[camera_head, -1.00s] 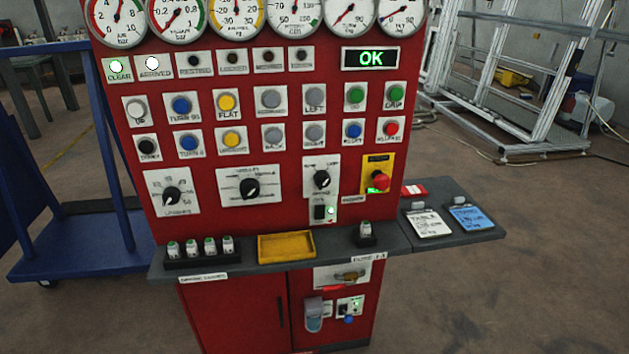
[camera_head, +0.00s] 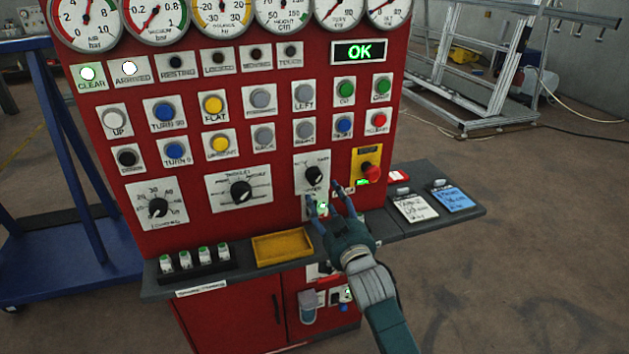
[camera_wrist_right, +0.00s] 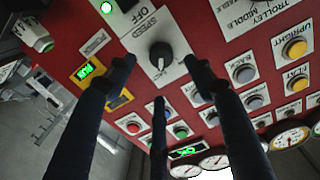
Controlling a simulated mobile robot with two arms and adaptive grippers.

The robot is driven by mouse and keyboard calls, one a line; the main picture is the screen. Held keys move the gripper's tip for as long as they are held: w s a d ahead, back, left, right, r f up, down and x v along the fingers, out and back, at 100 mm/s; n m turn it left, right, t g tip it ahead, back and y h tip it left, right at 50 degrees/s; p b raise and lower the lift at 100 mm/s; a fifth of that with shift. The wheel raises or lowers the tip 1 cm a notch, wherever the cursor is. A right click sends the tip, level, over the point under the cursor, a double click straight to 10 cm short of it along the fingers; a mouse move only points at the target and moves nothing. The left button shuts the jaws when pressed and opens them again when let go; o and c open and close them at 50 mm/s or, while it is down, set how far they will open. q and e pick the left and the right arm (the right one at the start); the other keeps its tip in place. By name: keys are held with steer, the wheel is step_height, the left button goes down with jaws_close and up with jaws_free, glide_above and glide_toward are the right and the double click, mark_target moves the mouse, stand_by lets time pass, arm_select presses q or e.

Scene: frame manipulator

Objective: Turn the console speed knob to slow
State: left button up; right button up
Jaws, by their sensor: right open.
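The speed knob (camera_head: 313,175) is a black knob on a white plate at the right of the red console's lowest row of dials. It also shows in the right wrist view (camera_wrist_right: 160,56), under the word SPEED. A pale mark shows on the knob, but I cannot tell which setting it points at. My right gripper (camera_head: 325,194) is open and empty, just in front of the knob and slightly below it in the head view. In the right wrist view its fingers (camera_wrist_right: 160,72) are spread around the knob's outline, apparently without touching it. My left gripper is not in view.
A red emergency button (camera_head: 371,172) on a yellow plate sits close right of the knob. The trolley dial (camera_head: 241,192) is to its left. Below are a grey shelf with a yellow tray (camera_head: 282,247) and, at right, two tags (camera_head: 415,206).

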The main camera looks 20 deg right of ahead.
mark_target(316, 182)
steer(key=w, duration=0.9)
steer(key=shift+p, duration=0.3)
